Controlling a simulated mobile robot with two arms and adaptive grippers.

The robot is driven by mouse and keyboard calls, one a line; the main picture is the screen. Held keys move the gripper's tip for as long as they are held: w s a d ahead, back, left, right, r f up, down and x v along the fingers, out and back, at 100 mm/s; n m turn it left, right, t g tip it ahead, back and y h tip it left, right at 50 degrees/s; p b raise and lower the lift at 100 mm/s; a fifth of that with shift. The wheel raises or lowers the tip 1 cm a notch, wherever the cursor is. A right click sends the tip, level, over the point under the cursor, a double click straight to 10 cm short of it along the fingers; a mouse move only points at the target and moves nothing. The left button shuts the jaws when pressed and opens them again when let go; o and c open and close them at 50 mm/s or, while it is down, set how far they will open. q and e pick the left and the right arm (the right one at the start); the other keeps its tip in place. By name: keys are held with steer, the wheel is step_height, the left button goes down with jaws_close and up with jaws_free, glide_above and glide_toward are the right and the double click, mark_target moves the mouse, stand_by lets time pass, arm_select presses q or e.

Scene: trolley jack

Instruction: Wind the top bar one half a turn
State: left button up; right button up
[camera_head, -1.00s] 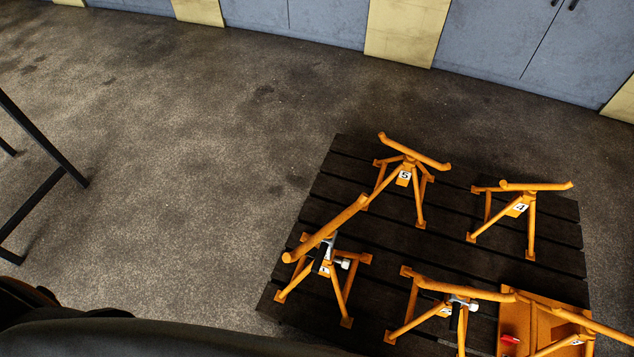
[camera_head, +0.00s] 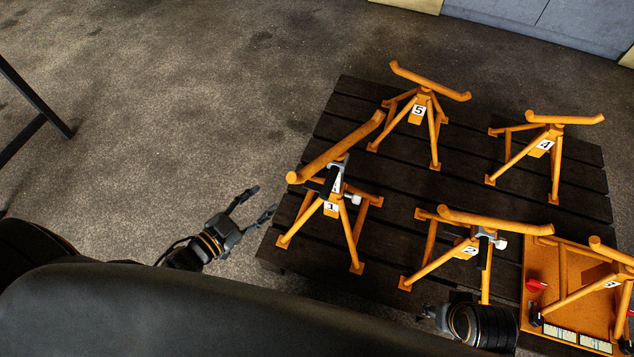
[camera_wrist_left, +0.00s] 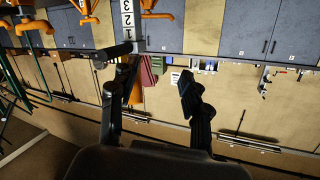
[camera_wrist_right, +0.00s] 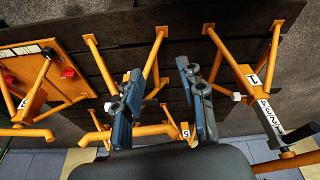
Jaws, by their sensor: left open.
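Stand 1 (camera_head: 331,209) is an orange trestle at the front left of the dark slatted platform. Its orange top bar (camera_head: 335,148) lies slanted across the top. A black handle (camera_head: 318,187) and a grey knob (camera_head: 354,199) sit below the bar. My left gripper (camera_head: 263,202) is open and empty, left of stand 1 and apart from it. In the left wrist view a numbered scale (camera_wrist_left: 128,18) and a black handle show beyond the fingers. My right gripper (camera_wrist_right: 158,70) is open and empty; stand 1 (camera_wrist_right: 262,85) shows to its right. In the head view its fingers are not clear.
Stand 2 (camera_head: 467,250) is right of stand 1; stand 5 (camera_head: 418,110) and stand 4 (camera_head: 543,146) stand behind. An orange tray (camera_head: 540,262) with another stand is at the front right. The platform (camera_head: 345,97) has bare slats between the stands. Open floor (camera_head: 180,120) lies left.

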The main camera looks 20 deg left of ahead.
mark_target(315, 166)
arm_select(q)
steer(key=d+r+m+h+b, duration=0.2)
steer(key=d+r+h, duration=0.1)
steer(key=d+r, duration=0.15)
steer(key=shift+t, duration=0.3)
steer(key=x, duration=0.4)
steer(key=b+x, duration=0.1)
steer(key=x, duration=0.7)
steer(key=shift+w+r+b, duration=0.35)
steer(key=shift+w, duration=0.05)
arm_select(e)
steer(key=s+r, duration=0.2)
steer(key=shift+s+d+r, duration=0.2)
steer(key=shift+s+r, duration=0.1)
steer(key=shift+r, duration=0.05)
arm_select(q)
jaws_close()
